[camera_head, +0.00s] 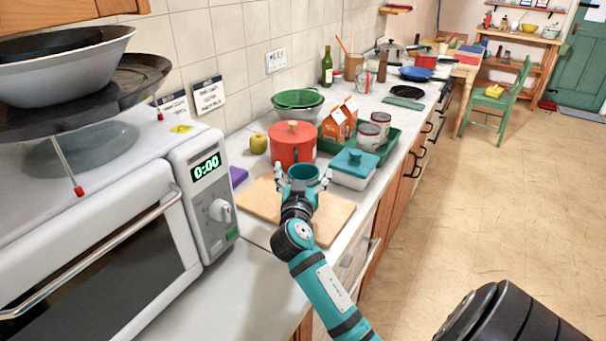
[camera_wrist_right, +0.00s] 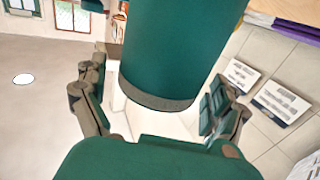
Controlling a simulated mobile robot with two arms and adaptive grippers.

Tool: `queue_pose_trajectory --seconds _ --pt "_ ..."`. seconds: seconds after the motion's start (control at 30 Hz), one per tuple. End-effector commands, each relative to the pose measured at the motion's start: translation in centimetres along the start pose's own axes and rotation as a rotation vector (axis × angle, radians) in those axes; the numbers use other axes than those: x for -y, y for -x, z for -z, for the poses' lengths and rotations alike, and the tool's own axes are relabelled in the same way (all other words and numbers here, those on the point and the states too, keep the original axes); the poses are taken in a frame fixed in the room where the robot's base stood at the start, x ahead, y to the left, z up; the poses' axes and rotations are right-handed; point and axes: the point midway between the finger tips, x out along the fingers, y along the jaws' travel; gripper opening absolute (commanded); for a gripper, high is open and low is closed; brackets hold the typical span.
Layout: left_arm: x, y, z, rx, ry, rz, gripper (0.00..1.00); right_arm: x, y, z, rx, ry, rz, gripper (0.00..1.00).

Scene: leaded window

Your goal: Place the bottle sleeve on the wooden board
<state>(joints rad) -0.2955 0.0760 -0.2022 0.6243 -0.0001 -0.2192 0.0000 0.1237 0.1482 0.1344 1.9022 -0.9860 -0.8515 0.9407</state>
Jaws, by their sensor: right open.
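The bottle sleeve (camera_head: 303,171) is a teal, open-topped cylinder, upright over the far part of the wooden board (camera_head: 333,215). Its lower part is hidden behind my wrist, so I cannot tell whether it touches the board. My right gripper (camera_head: 302,178) is open, with one finger on each side of the sleeve. In the right wrist view the sleeve (camera_wrist_right: 185,45) stands between the spread fingers of the gripper (camera_wrist_right: 155,97), with a gap visible at the left finger. My left gripper is out of view.
A red pot (camera_head: 291,147) stands just behind the sleeve. A lidded teal and white container (camera_head: 354,170) is close on its right. A green tray (camera_head: 388,147) holds cans and an orange carton. A microwave (camera_head: 95,240) fills the left. The board's near part is bare.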

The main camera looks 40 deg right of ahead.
Motion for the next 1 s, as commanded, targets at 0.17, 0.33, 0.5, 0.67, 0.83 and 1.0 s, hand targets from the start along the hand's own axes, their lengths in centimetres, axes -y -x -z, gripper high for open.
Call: queue_pose_trajectory --seconds 0.17,0.33,0.5,0.67,0.83,1.0 --pt "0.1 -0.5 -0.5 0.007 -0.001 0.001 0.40 0.1 1.6 -0.2 0.000 -0.002 0.002 0.97" --pt "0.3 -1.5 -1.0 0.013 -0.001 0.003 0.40 0.1 5.2 -0.5 0.003 -0.004 0.002 0.97" --pt "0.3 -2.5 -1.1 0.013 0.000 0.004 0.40 0.1 8.7 -0.4 0.002 -0.005 0.002 0.97" --pt "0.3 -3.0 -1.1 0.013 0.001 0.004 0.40 0.1 11.0 -0.2 0.001 -0.003 0.002 0.97" --pt "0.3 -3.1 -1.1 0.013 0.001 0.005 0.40 0.0 11.9 0.0 -0.001 -0.001 0.000 0.97" --pt "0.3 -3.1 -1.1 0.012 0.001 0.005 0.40 0.0 12.0 0.1 -0.001 -0.001 0.000 0.97"
